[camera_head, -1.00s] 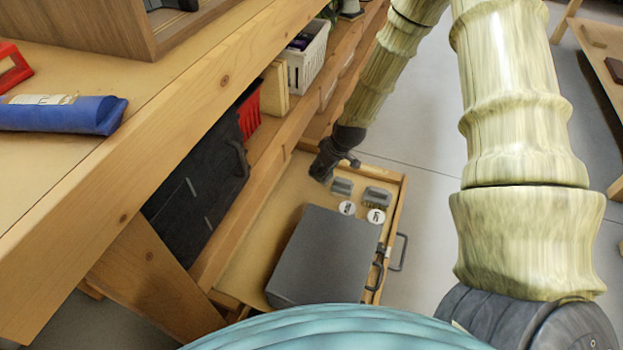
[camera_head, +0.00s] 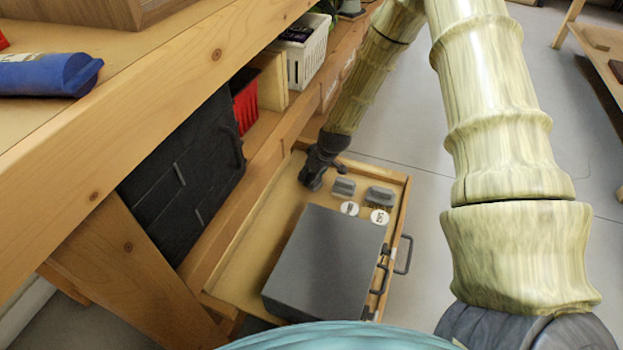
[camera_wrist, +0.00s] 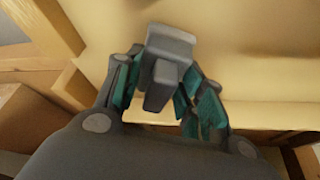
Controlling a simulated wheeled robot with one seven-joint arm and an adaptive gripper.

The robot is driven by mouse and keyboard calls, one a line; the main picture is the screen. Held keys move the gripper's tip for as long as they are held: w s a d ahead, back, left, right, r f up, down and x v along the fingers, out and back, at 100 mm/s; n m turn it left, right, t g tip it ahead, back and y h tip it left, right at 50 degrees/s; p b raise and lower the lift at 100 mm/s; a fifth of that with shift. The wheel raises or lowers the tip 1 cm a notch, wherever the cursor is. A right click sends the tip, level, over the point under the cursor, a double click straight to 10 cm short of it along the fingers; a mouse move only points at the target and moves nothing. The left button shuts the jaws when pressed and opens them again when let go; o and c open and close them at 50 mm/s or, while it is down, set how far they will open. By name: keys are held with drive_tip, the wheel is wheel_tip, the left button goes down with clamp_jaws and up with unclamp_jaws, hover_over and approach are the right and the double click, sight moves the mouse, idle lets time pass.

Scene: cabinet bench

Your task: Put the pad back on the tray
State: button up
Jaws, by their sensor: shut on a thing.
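The wooden tray (camera_head: 272,208) is a shallow, drawer-like box standing out below the bench. My gripper (camera_head: 314,178) is low at its far left corner. In the wrist view my gripper is shut on a small grey block (camera_wrist: 168,48) with a narrower stem, which I take to be the pad. The teal-lined fingers lie on both sides of the stem. In the head view the held pad is hidden or merges with my dark gripper. I cannot tell whether it touches the tray floor.
Two grey blocks (camera_head: 380,196) and two white labelled discs (camera_head: 349,208) lie in the tray right of my gripper. A large grey case (camera_head: 325,262) fills its near part. The bench edge (camera_head: 150,115) overhangs at left. A white basket (camera_head: 306,55) stands on the shelf.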

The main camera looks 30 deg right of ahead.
drive_tip(key=shift+f, duration=0.2)
drive_tip(key=o, duration=0.9)
drive_tip(key=shift+r, duration=0.1)
drive_tip(key=p+v, duration=0.6)
drive_tip(key=v, duration=0.6)
